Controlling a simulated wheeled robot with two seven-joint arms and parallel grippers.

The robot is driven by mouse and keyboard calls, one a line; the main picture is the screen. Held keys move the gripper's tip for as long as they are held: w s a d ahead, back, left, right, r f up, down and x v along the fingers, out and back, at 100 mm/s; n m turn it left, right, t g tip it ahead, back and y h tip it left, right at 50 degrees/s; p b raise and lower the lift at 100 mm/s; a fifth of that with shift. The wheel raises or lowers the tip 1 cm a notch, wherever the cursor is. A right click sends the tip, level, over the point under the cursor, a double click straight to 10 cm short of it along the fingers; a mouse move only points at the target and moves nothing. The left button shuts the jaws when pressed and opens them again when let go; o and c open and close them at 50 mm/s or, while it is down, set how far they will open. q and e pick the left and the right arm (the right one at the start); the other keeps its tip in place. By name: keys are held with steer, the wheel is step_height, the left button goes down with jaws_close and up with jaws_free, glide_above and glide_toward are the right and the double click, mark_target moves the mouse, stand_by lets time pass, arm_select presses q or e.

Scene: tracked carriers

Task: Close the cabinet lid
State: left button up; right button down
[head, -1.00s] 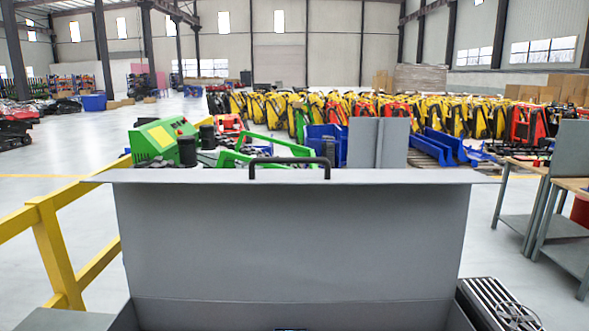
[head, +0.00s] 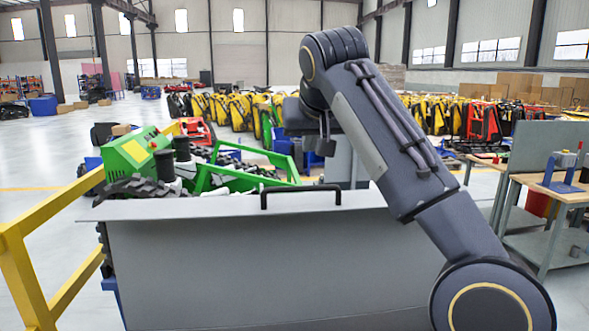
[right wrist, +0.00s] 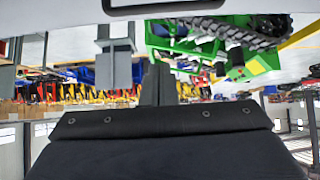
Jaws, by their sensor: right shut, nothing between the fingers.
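The cabinet lid (head: 260,265) is a wide grey panel standing raised in front of me in the head view. Its black bar handle (head: 300,188) sits on its top edge. The same handle shows at the top of the right wrist view (right wrist: 108,8), where the picture is upside down. My right arm reaches up from the lower right and bends down towards the lid's top edge. My right gripper (right wrist: 158,84) is shut and empty, apart from the handle. In the head view the right gripper (head: 326,146) is small and partly hidden by the arm. My left gripper is out of view.
A yellow railing (head: 35,265) runs along the left. A green machine (head: 140,155) stands behind the lid. A workbench (head: 555,205) with a blue tool on it is at the right. Open floor lies to the far left.

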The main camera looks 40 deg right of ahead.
steer(key=x, duration=0.9)
steer(key=shift+w+d+r+b, duration=0.1)
steer(key=shift+d+b, duration=0.15)
steer(key=shift+b, duration=0.1)
steer(key=s+f, duration=0.1)
steer(key=s+a+f, duration=0.1)
steer(key=shift+s+a+b, duration=0.2)
steer(key=shift+s+b, duration=0.05)
steer(key=shift+b, duration=0.15)
steer(key=shift+s+a+f, duration=0.1)
